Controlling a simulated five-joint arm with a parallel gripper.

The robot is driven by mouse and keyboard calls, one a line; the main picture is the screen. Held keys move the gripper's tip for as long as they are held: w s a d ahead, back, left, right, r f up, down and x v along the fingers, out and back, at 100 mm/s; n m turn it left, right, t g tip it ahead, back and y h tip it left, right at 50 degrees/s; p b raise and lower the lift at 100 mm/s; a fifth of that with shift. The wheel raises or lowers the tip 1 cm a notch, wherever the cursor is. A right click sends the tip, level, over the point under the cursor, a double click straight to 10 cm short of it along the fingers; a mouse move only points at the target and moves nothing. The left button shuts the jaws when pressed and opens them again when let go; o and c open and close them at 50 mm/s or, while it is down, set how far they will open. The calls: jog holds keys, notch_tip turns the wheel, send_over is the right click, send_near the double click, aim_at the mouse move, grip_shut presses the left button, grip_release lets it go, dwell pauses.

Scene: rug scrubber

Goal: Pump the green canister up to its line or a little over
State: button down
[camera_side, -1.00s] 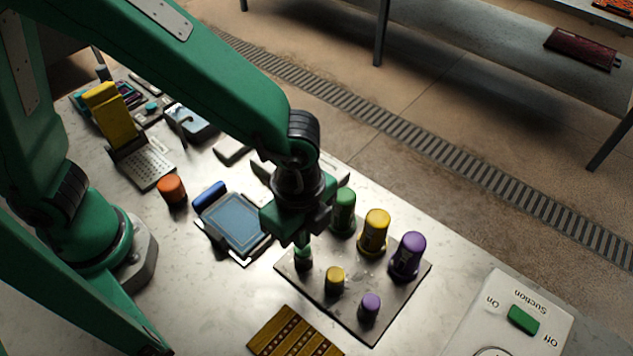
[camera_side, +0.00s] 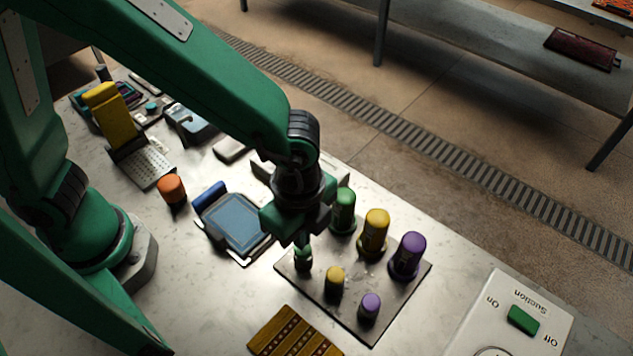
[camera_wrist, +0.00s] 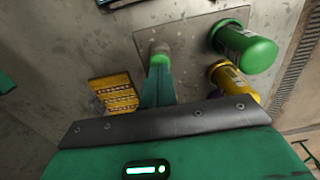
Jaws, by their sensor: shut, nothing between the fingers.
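The green canister (camera_side: 344,210) stands upright at the back left of a dark plate, in a row with a yellow and a purple one. It also shows at the upper right in the wrist view (camera_wrist: 252,50). Its line and level are too small to read. A short green pump knob (camera_side: 303,260) stands at the plate's front left, and its top shows in the wrist view (camera_wrist: 160,54). My gripper (camera_side: 303,242) points down with its fingers shut and empty, right over the green knob. The fingertips look to be at or touching its top; I cannot tell if it is pressed.
The yellow canister (camera_side: 375,232) and purple canister (camera_side: 408,256) stand close by, with a yellow knob (camera_side: 335,280) and purple knob (camera_side: 370,307) in front. A patterned rug piece (camera_side: 295,332) lies in front of the plate. A suction switch box (camera_side: 505,325) is at the right.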

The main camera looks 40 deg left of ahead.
jog(key=shift+f, duration=1.6)
jog(key=shift+r, duration=3.55)
notch_tip(320, 180, up, 3)
jog(key=shift+f, duration=0.15)
jog(key=shift+f, duration=0.2)
jog(key=shift+f, duration=3.1)
